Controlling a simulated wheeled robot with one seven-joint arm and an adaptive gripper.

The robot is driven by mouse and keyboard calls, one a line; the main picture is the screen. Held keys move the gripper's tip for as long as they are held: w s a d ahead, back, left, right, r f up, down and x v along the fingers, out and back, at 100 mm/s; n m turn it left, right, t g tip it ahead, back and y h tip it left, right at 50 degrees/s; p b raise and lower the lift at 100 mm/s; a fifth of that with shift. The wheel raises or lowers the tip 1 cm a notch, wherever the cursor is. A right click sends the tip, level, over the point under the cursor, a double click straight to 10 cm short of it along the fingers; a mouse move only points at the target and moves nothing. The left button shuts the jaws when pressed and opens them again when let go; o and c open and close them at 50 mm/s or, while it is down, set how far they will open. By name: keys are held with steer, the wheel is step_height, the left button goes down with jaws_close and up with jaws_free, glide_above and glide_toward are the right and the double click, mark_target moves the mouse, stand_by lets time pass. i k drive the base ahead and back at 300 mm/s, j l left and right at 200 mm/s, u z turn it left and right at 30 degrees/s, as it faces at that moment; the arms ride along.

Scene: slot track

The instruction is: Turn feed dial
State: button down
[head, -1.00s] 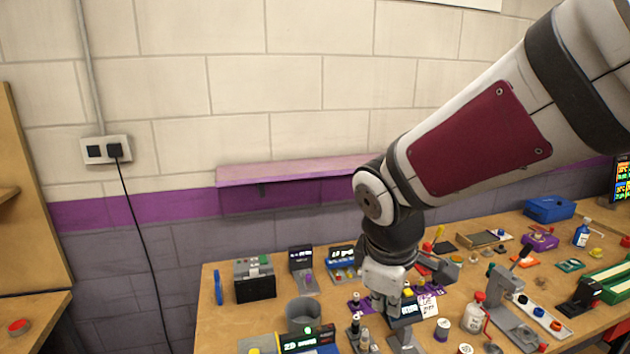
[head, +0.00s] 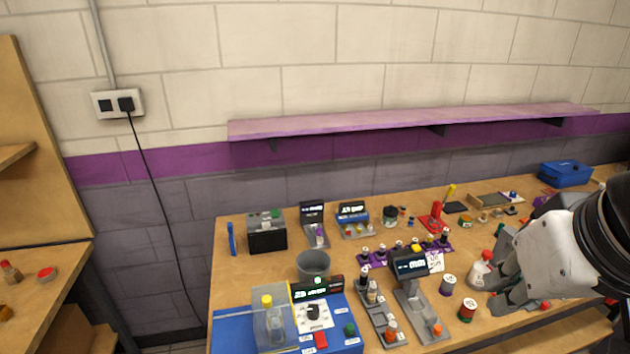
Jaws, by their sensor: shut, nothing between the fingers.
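A dark dial (head: 313,312) on a white plate sits on the front of a blue machine (head: 262,342) at the bottom of the head view, and I take it as the feed dial. Its label is too small to read. Beside it are a red button (head: 321,340), a green knob (head: 349,330) and a clear box with a yellow-topped part (head: 267,301). A lit display (head: 318,287) is above the dial. My gripper (head: 498,304) is low over the right part of the table, well right of the dial. It is shut and empty, its tips partly unclear against the table.
A grey cup (head: 313,265) stands behind the machine. A purple shelf (head: 350,124) runs along the wall.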

mark_target(312, 314)
steer(key=u, duration=0.55)
steer(key=i+j, duration=0.1)
steer(key=i, duration=0.15)
steer(key=l+z, duration=0.25)
steer(key=l, duration=0.25)
steer(key=l+z, duration=0.25)
steer(key=l, duration=0.25)
steer(key=u, duration=1.2)
steer(key=k+j, duration=0.05)
